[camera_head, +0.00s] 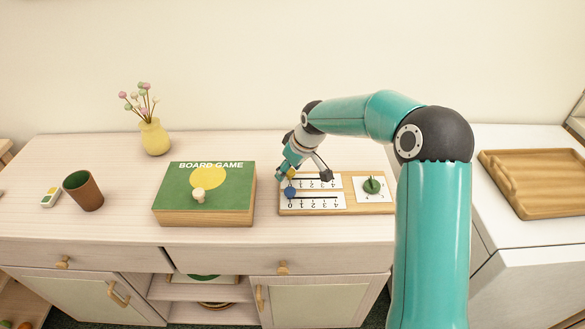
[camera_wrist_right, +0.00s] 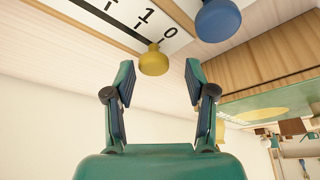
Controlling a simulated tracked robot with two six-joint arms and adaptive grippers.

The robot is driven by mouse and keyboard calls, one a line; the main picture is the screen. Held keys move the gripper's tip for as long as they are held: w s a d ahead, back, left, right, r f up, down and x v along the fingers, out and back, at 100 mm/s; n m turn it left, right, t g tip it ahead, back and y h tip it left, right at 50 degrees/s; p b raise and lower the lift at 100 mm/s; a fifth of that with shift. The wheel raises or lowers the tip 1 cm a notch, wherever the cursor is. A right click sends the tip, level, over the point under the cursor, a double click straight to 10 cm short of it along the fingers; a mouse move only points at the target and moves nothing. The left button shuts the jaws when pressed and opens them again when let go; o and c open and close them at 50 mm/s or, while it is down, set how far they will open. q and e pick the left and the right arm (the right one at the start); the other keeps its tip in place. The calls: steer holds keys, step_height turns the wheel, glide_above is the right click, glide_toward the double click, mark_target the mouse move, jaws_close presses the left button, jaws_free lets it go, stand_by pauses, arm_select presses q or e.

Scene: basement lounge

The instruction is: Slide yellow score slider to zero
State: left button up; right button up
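The score board (camera_head: 340,209) is a wooden board with two numbered white strips. The yellow slider (camera_head: 291,173) is at the left end of the far strip, partly hidden by my gripper. In the right wrist view, the yellow slider's round knob (camera_wrist_right: 154,60) is near the 0 mark. The blue slider (camera_head: 290,192) is at the 0 end of the near strip and also shows in the wrist view (camera_wrist_right: 217,19). My right gripper (camera_wrist_right: 160,76) is open with nothing between its fingers; the yellow knob is just beyond the fingertips. My left gripper is out of view.
A green board game box (camera_head: 175,190) with a knob lies left of the score board. A brown cup (camera_head: 88,195) and a yellow vase (camera_head: 154,138) stand farther left. A wooden tray (camera_head: 535,204) is on the right cabinet. A green dial (camera_head: 371,186) sits on the score board's right end.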

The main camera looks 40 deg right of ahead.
steer(key=shift+s+d, duration=0.15)
steer(key=shift+r, duration=0.15)
steer(key=v, duration=1.1)
steer(key=shift+r, duration=0.3)
steer(key=shift+s, duration=0.15)
